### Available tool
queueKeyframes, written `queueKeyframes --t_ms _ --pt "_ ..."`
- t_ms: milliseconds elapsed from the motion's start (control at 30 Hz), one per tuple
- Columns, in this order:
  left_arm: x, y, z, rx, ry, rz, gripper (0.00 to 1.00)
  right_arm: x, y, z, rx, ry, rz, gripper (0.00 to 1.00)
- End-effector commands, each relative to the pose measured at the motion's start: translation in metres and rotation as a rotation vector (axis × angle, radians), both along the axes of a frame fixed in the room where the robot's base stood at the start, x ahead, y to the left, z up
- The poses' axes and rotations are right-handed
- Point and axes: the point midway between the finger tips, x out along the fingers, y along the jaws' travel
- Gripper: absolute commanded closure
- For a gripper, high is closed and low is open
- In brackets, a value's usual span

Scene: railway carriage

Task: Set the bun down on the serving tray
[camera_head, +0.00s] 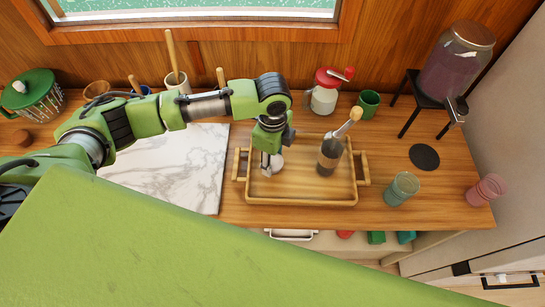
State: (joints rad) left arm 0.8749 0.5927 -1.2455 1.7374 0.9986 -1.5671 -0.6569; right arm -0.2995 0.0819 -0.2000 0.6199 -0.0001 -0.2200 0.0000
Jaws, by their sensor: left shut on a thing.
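The serving tray (305,201) is a light wooden tray with a raised rim and a handle at each end, on the wooden counter. My left gripper (269,168) points down over the left part of the tray and is shut on a small pale round thing, the bun (277,162). The gripper's fingers and wrist hide part of the bun. I cannot tell whether its underside touches the tray floor. My right gripper does not show.
A dark bottle with a pale stopper (329,157) stands in the tray, right of the gripper. A marble board (190,165) lies left of the tray. A teal cup (401,189), pink cup (486,190) and drink dispenser (455,62) stand to the right.

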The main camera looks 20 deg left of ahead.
Motion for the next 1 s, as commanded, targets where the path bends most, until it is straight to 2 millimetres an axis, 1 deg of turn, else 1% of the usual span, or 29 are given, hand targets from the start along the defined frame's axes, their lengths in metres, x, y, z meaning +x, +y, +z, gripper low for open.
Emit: queueKeyframes --t_ms 367,400,433,467,833,933,1000 --pt "0.000 0.000 -0.005 -0.001 0.000 0.000 0.81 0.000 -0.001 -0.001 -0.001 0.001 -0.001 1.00" --pt "0.000 0.000 -0.005 -0.001 -0.001 0.000 0.52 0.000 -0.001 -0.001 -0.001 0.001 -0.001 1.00" --pt "0.000 0.000 -0.005 -0.001 -0.001 0.000 0.44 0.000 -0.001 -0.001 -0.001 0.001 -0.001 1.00" --pt "0.000 0.000 -0.005 -0.001 -0.001 0.000 0.40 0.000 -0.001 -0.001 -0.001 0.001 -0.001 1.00" --pt "0.000 0.000 -0.002 0.000 -0.001 0.000 0.40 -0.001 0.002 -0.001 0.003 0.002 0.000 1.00" --pt "0.001 0.000 0.008 -0.001 -0.003 0.001 0.40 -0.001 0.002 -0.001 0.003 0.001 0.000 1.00" --pt "0.002 0.000 0.020 -0.002 -0.005 0.001 0.40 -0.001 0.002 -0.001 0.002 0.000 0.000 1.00"
